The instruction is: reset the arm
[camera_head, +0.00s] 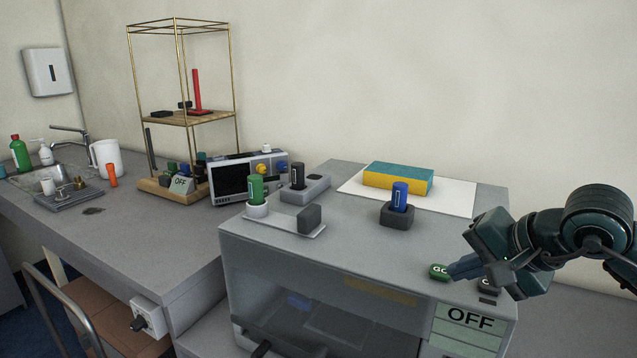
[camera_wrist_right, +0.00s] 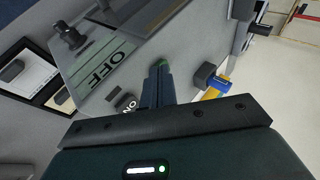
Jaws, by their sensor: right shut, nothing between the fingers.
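My right gripper (camera_head: 455,270) comes in from the right in the head view. Its fingers are shut with nothing between them, just above the front right of the grey machine's top (camera_head: 350,235). The fingertips are close to a green button (camera_head: 438,271); I cannot tell whether they touch it. In the right wrist view the shut fingers (camera_wrist_right: 157,75) point at the machine top, with a bit of green at their tips. My left gripper is not in view.
An OFF panel (camera_head: 471,319) is on the machine's front. A brass-framed rack (camera_head: 182,118) and an instrument (camera_head: 232,180) stand left.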

